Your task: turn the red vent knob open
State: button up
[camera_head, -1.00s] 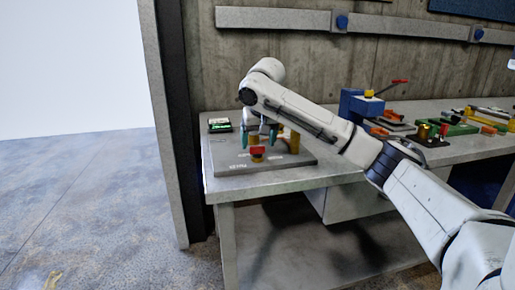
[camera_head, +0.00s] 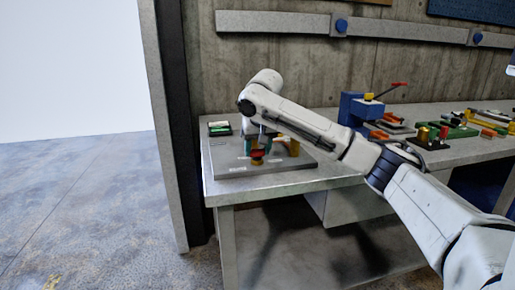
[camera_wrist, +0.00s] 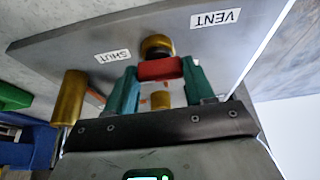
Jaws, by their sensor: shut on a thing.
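The red vent knob (camera_head: 257,154) sits on a brass-coloured mount on a grey plate (camera_head: 228,166) at the left end of the bench. In the wrist view the red knob (camera_wrist: 160,69) lies crosswise between the teal fingers of my gripper (camera_wrist: 160,82), which is shut on it. In the head view my gripper (camera_head: 257,146) reaches down to the knob from above. A "VENT" label (camera_wrist: 215,18) and a "SHUT" label (camera_wrist: 112,56) are on the plate, on opposite sides of the knob's mount. The knob's exact angle is hard to tell.
A brass post (camera_wrist: 69,98) stands on the plate beside my gripper. A small black box with a green display (camera_head: 219,128) sits behind the plate. A blue vice-like device (camera_head: 357,107) and several coloured parts are farther right. The plate's front left is clear.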

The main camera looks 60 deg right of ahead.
jog(key=shift+c, duration=1.1)
